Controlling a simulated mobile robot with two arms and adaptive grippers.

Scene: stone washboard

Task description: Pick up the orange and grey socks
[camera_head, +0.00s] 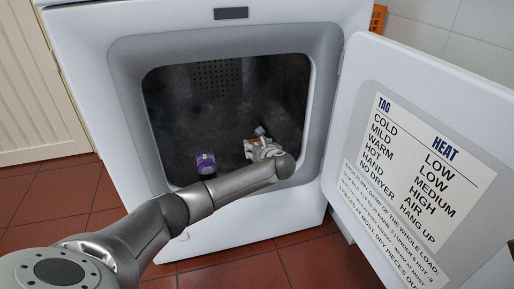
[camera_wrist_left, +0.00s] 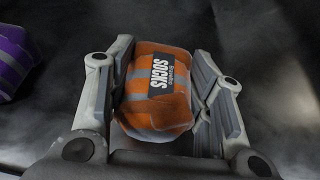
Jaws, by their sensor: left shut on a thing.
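The orange and grey socks (camera_wrist_left: 157,92) are a rolled bundle with a dark label reading "SOCKS", seen in the left wrist view. My left gripper (camera_wrist_left: 160,100) is shut on them, with a finger on each side of the bundle. In the head view my left gripper (camera_head: 262,142) is inside the dryer drum, and the socks are mostly hidden behind it. I cannot tell whether the bundle touches the drum floor. My right gripper is not in view.
A purple striped sock bundle (camera_head: 206,162) lies in the drum, left of my gripper; it also shows in the left wrist view (camera_wrist_left: 12,62). The white dryer (camera_head: 85,80) has its opening rim around my arm. Its open door (camera_head: 350,100) stands at the right.

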